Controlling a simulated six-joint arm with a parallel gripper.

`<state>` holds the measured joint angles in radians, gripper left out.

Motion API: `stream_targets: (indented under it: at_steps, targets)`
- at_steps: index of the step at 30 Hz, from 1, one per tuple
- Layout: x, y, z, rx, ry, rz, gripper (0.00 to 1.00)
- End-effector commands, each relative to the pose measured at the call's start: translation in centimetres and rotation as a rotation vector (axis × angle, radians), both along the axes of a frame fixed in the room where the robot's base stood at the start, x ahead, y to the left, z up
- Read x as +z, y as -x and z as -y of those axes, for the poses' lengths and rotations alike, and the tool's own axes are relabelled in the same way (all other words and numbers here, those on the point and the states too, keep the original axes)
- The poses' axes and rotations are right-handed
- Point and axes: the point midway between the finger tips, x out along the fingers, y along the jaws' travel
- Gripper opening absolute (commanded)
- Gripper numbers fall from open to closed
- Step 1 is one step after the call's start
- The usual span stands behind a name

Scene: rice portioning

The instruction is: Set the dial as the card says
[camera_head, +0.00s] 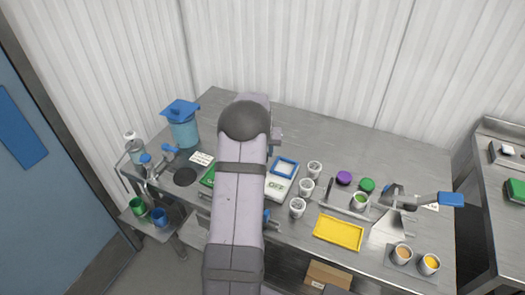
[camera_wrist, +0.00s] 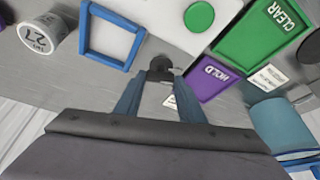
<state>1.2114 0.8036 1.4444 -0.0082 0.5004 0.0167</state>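A dark round knob (camera_wrist: 160,62), which looks like the dial, sits at the front of the pale device (camera_wrist: 155,22) in the wrist view. My gripper (camera_wrist: 160,76) has its two blue fingers reaching to this knob, with dark tips at or against it. The dark parts blend, so I cannot tell if the tips grip it. No pointer or scale marks are readable. A white card (camera_wrist: 268,77) with small, unreadable print lies near the green and purple trays. It may be the white card (camera_head: 201,158) in the head view, left of my arm. My arm hides the dial there.
A green CLEAR tray (camera_wrist: 262,30) and a purple HOLD tray (camera_wrist: 222,82) lie right of the knob. A blue square frame (camera_wrist: 112,35) and a cup marked 27 (camera_wrist: 40,36) are left. In the head view, a yellow tray (camera_head: 338,233) lies right of my arm.

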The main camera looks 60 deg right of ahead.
Motion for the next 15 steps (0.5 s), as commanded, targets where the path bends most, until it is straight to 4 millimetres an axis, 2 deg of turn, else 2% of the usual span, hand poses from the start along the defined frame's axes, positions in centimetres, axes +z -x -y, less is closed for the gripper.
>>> stream_targets:
  at_steps: [2, 15]
  targets:
    - [0.02, 0.00, -0.01, 0.000, 0.000, 0.000, 0.13]
    - [-0.12, -0.07, -0.05, -0.069, -0.001, -0.001, 0.14]
